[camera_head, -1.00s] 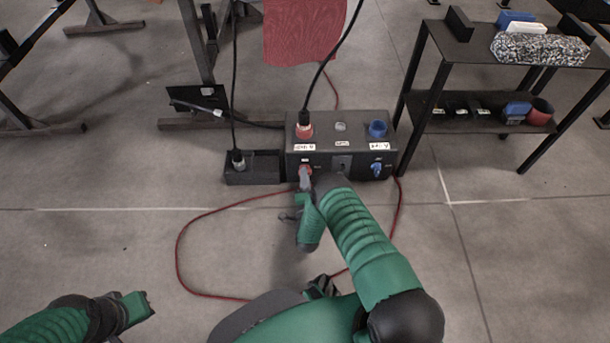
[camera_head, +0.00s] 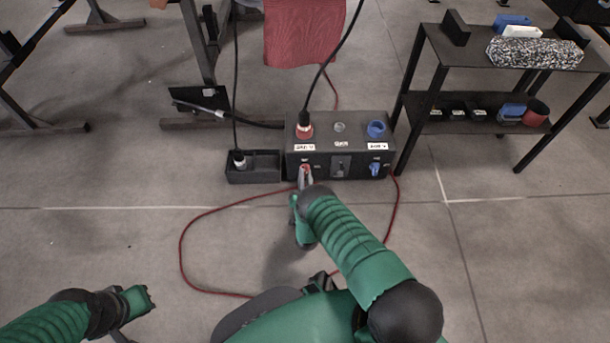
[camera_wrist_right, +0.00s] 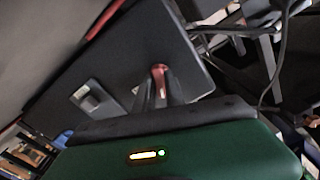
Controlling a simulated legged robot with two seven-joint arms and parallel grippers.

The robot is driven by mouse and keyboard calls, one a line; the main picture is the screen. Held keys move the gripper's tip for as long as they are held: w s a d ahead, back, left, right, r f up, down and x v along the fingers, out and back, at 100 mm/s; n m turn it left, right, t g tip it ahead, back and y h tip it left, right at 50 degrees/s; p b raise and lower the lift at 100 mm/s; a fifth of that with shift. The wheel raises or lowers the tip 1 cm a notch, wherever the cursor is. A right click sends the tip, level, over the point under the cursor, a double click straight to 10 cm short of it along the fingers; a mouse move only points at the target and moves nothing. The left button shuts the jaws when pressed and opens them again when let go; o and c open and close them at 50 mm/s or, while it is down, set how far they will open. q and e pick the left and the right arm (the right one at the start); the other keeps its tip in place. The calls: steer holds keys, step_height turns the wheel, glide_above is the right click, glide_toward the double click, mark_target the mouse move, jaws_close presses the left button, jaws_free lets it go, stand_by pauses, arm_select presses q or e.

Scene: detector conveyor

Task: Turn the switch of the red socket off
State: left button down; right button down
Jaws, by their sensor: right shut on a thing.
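The red socket (camera_head: 305,130) is on top of the dark power box (camera_head: 341,148), with a black cable plugged into it. Its red switch (camera_head: 305,167) is on the box's front face, below the socket. My right gripper (camera_head: 305,182) is at this switch, with its fingers shut on it. In the right wrist view the red switch (camera_wrist_right: 159,74) shows between the gripper's fingertips (camera_wrist_right: 160,88); the fingers hide part of it. My left gripper (camera_head: 140,300) is low at the left, away from the box; its finger opening is not clear.
A blue socket (camera_head: 376,129) and its blue switch (camera_head: 375,169) are at the box's right. A small black tray (camera_head: 266,167) stands left of the box. A black shelf (camera_head: 470,55) stands at the right. A red cable (camera_head: 190,230) loops over the floor.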

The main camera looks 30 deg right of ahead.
steer(key=shift+n, duration=2.2)
steer(key=c, duration=1.4)
jaws_free()
steer(key=shift+f, duration=0.1)
